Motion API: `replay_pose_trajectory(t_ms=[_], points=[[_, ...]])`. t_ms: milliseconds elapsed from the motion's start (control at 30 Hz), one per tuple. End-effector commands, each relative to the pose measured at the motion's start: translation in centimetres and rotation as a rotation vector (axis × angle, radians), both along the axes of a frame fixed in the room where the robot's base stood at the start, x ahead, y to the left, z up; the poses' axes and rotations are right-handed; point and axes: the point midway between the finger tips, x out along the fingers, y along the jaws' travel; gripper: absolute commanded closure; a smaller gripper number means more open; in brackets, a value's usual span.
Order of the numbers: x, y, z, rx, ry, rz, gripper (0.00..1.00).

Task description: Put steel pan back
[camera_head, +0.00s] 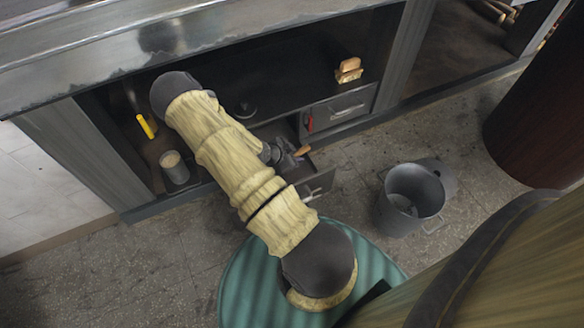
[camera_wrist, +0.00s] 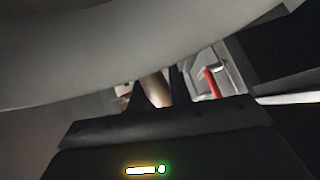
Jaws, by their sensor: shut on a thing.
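My gripper (camera_head: 286,157) is low in front of the cabinet, beside an open drawer (camera_head: 318,184). It is shut on a tan wooden handle (camera_wrist: 155,88), which shows between the dark fingers in the wrist view. The handle's end (camera_head: 302,151) sticks out just right of my gripper in the head view. No pan body shows clearly in the head view; my arm covers much of that area. A large pale grey curved surface (camera_wrist: 120,50) fills the top of the wrist view; I cannot tell whether it is the steel pan.
A red-handled thing (camera_head: 311,122) is by the closed drawer (camera_head: 345,108). A grey pot (camera_head: 405,180) stands on the floor at the right. A pale-topped canister (camera_head: 175,170) and a yellow-handled thing (camera_head: 145,126) are at the left. Bread-like blocks (camera_head: 349,67) sit farther back.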

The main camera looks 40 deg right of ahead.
Motion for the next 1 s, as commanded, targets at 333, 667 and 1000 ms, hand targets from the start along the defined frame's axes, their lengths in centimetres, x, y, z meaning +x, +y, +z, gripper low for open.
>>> replay_pose_trajectory(t_ms=[333, 667, 1000], points=[[0.0, 0.0, -1.2, -0.001, 0.0, 0.0, 1.0], [0.0, -0.1, -4.9, -0.001, -0.001, 0.0, 1.0], [0.0, 0.0, -5.0, -0.001, 0.0, 0.0, 0.76]])
